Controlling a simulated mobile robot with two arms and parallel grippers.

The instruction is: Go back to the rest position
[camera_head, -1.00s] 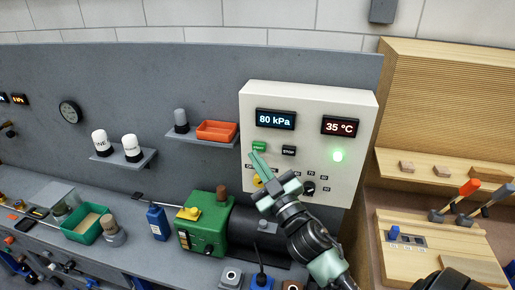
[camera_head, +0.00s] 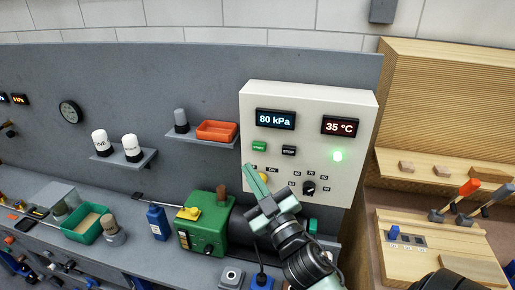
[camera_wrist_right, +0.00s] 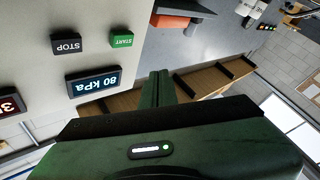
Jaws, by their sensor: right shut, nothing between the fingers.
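My right gripper (camera_head: 250,168) is shut and empty in the head view, in front of the lower left part of the white control panel (camera_head: 355,105). Its fingertips are below the green START button (camera_head: 259,146). In the right wrist view the shut fingers (camera_wrist_right: 160,78) point away from the camera, with the START button (camera_wrist_right: 122,41) to their left. My left gripper is not in view.
A green pump (camera_head: 205,228) stands on the bench below the panel, with a blue bottle (camera_head: 157,222) left of it. A shelf holds an orange tray (camera_head: 217,131). At the right, a wooden board (camera_head: 435,250) carries levers (camera_head: 468,188).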

